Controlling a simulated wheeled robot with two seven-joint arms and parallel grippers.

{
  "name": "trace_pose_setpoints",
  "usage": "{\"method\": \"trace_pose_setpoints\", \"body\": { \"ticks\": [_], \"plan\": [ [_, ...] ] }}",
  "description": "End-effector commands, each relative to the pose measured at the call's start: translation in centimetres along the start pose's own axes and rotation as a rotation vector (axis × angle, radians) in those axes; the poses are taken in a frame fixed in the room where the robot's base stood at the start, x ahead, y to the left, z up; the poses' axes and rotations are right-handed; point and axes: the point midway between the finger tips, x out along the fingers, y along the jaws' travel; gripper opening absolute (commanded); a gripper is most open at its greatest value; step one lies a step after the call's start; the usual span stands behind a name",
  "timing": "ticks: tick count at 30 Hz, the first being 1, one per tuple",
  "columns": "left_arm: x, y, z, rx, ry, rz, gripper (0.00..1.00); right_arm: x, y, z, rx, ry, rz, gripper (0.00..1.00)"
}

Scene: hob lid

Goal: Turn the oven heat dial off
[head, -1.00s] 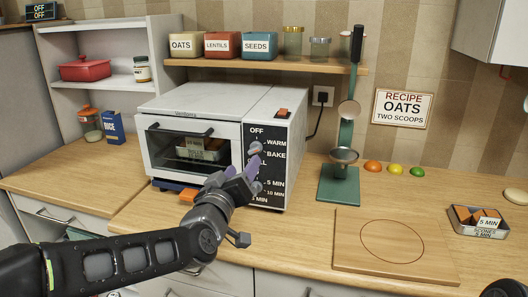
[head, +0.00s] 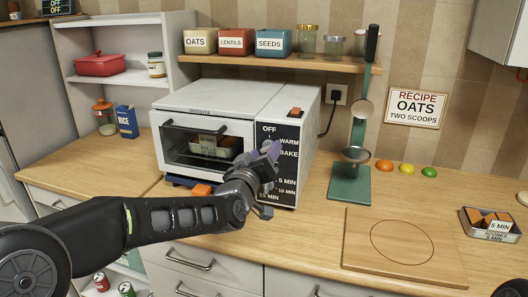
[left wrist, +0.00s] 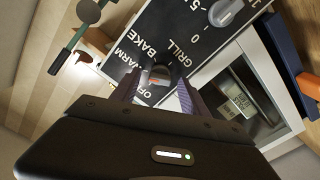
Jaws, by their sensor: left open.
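The white toaster oven (head: 235,98) stands on the counter. Its black control panel (head: 290,172) is on the right of its front, marked OFF, WARM and BAKE, with minutes below. My left gripper (head: 271,156) is in front of the panel's upper part and hides the heat dial in the head view. In the left wrist view the heat dial (left wrist: 157,76) lies between the open fingers of my left gripper (left wrist: 158,90), near the OFF, WARM, BAKE and GRILL marks. I cannot tell its exact setting or whether the fingers touch it. The lower timer dial (left wrist: 226,12) shows there too.
A shelf (head: 300,64) with jars hangs above. An orange item (head: 201,190) is under the oven's front.

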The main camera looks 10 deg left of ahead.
Motion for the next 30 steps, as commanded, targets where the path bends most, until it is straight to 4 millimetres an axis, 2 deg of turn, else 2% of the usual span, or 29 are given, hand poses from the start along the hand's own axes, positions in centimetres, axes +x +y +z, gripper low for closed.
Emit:
{"method": "trace_pose_setpoints", "body": {
  "ticks": [5,24,30],
  "plan": [
    [-0.02,-0.02,0.02,0.000,0.000,0.000,0.53,0.02,0.01,0.01,0.000,0.000,0.000,0.36],
    [-0.04,0.00,0.02,0.000,0.000,0.000,0.00,0.02,0.01,0.00,0.000,0.000,0.000,0.36],
    [-0.04,-0.01,0.03,-0.001,0.000,0.000,0.00,0.04,0.02,0.00,0.000,0.000,0.000,0.36]
  ]
}}
